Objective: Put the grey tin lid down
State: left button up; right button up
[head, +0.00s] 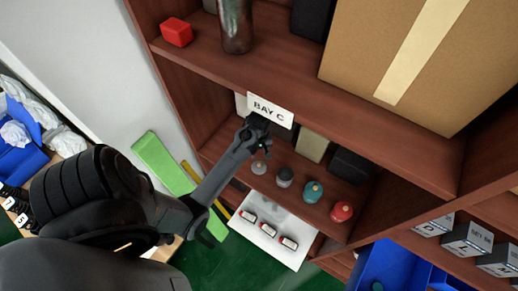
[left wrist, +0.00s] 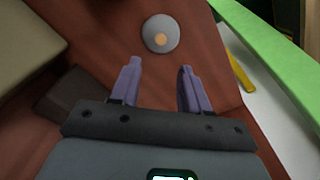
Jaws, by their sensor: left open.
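The grey tin lid (head: 259,167) lies on the shelf board below the BAY C label, at the left end of a row of small round items. In the left wrist view the grey lid (left wrist: 160,33) is a round disc with a pale orange spot at its middle. It lies on the brown board beyond my fingertips, with nothing gripping it. My left gripper (head: 262,138) is above and behind the lid in the head view. In the left wrist view its two fingers (left wrist: 160,82) are apart and empty. My right gripper is not in view.
A dark grey tin (head: 284,177), a teal item (head: 313,191) and a red item (head: 341,211) stand right of the lid. Dark and beige boxes (head: 312,146) stand behind. A white tray (head: 265,242) sits in front. The BAY C label (head: 270,109) hangs close above my gripper.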

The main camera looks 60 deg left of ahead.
pick_arm(q)
jog(key=s+d+r+m+t, duration=0.1)
jog(key=s+d+r+m, duration=0.3)
jog(key=d, duration=0.4)
jog(key=s+d+r+m+t, duration=0.1)
jog(key=s+d+r+m, duration=0.2)
jog(key=d+m, duration=0.4)
jog(key=s+d+r+m+t, duration=0.1)
jog(key=s+d+r+m, duration=0.3)
jog(key=d, duration=0.5)
jog(key=shift+s+d+r+m, duration=0.2)
jog(key=shift+s+r+m, duration=0.15)
jog(key=shift+r+m, duration=0.55)
jog(key=shift+r, duration=0.15)
